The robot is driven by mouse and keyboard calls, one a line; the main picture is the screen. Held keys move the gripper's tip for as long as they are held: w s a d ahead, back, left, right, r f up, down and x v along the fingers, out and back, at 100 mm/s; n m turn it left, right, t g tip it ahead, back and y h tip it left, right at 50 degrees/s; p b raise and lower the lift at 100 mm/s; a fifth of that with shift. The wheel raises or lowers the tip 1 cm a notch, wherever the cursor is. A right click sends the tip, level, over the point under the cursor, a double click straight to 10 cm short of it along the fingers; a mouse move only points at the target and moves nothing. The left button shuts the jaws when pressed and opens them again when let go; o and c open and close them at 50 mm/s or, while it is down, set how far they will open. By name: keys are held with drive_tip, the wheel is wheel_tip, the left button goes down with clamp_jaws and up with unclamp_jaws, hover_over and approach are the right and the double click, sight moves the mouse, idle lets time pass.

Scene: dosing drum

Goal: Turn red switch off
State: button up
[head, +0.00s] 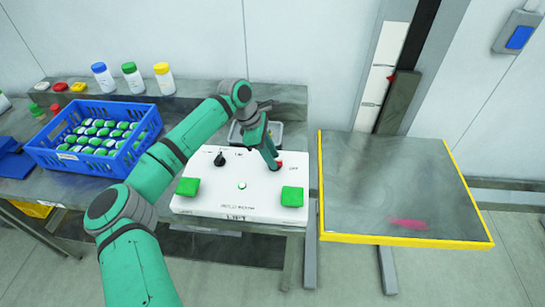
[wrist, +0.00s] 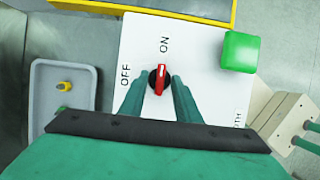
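The red switch (wrist: 159,82) is a red handle on a round black base on the white control panel (wrist: 200,62). In the wrist view its white-marked end points up towards the ON label (wrist: 164,44); the OFF label (wrist: 125,74) is to its left. My gripper (wrist: 156,84) is open, with one green finger on each side of the switch. I cannot tell whether the fingers touch it. In the head view my gripper (head: 272,158) points down at the panel's right rear, and the red switch (head: 279,165) shows only partly beside it.
The panel also has a black knob (head: 220,159) and two green buttons (head: 187,187) (head: 292,197). A grey tray (wrist: 62,90) lies behind it. A yellow-edged lift platform (head: 405,240) is at the right. A blue crate (head: 95,170) of green-lidded containers and several bottles are at the left.

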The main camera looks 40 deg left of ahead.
drive_tip(key=shift+d+f, duration=0.1)
drive_tip(key=shift+f, duration=0.15)
clamp_jaws()
